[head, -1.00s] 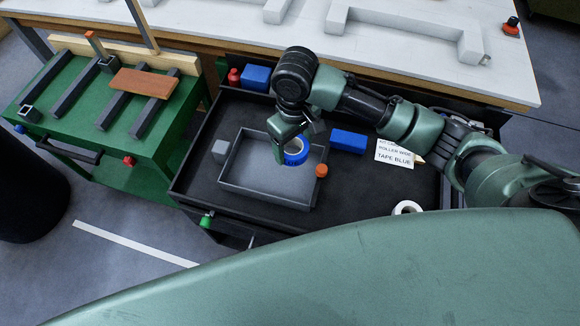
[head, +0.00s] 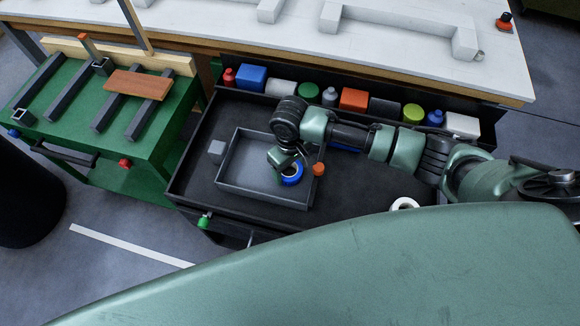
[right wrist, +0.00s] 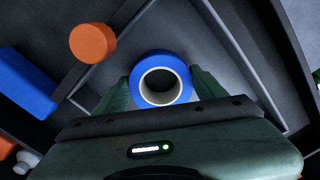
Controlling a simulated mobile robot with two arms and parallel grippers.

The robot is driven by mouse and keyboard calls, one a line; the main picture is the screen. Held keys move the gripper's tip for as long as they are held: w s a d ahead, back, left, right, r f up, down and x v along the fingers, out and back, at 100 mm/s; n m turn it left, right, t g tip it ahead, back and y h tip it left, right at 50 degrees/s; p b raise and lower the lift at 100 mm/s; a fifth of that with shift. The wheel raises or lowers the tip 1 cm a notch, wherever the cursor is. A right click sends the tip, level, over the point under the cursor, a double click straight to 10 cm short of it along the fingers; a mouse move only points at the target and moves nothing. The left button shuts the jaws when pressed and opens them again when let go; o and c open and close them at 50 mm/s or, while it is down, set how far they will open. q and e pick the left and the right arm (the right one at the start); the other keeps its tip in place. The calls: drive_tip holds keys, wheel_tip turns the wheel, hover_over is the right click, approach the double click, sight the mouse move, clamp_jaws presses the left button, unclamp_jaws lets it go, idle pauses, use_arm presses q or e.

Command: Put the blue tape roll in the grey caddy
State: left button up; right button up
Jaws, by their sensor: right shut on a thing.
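The blue tape roll (head: 292,174) has a pale core and is inside the outline of the grey caddy (head: 222,167), near its right wall. In the right wrist view the blue tape roll (right wrist: 183,70) sits between the two green fingers of my right gripper (right wrist: 160,88), which is shut on it. In the head view my right gripper (head: 285,160) partly covers the roll. I cannot tell whether the roll touches the caddy floor. The caddy is an open, shallow tray on the dark worktop. My left gripper is not in view.
An orange round piece (head: 319,169) stands beside the caddy's right wall, and a grey block (head: 216,148) by its left. A white roll (head: 405,203) lies at the right. Several coloured items, including a blue box (head: 251,77), line the back. A green bench (head: 60,140) stands left.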

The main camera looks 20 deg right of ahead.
sight(290, 170)
drive_tip(key=shift+f, duration=0.15)
drive_tip(key=o, duration=1.4)
wheel_tip(290, 170, up, 12)
drive_tip(key=shift+r, duration=0.2)
